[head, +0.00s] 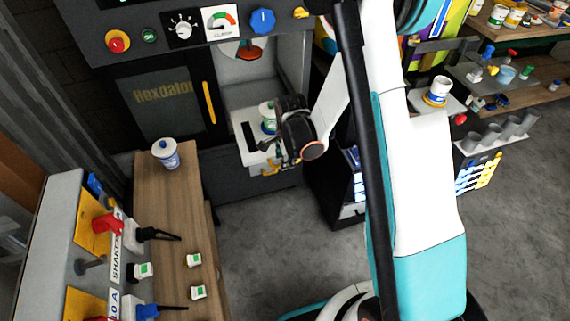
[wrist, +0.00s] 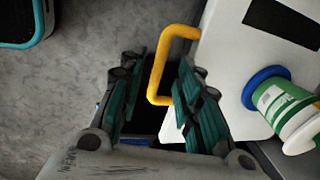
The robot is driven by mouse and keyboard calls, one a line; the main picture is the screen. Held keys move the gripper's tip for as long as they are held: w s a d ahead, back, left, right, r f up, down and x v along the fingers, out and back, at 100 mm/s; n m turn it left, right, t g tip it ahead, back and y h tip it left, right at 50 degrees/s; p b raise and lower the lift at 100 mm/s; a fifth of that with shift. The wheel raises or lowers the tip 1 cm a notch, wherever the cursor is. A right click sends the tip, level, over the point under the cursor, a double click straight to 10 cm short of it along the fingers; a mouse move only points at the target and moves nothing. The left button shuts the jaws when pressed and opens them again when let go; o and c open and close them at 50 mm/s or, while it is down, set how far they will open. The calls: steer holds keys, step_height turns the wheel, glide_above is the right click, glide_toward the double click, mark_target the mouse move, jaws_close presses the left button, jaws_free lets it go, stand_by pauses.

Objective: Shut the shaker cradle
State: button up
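The shaker cradle (head: 252,157) is a white tray in the open bay of the dark machine, and it appears to stick out at the front. It also fills the right of the wrist view (wrist: 228,55). A can with a green and white label (head: 267,112) stands on it, and the can shows in the wrist view (wrist: 283,108). The cradle's yellow handle (wrist: 174,36) reaches between my fingers. My gripper (wrist: 158,75) is open, with a finger on each side of the handle. In the head view my gripper (head: 276,148) hides part of the cradle and can.
The machine's panel (head: 180,30) has a red button, a clamp gauge and a blue knob. Grey floor (head: 265,240) is clear in front. Shelves with paint cans are at the right.

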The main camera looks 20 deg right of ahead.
steer(key=shift+w+f, duration=0.15)
steer(key=shift+f, duration=0.85)
jaws_close()
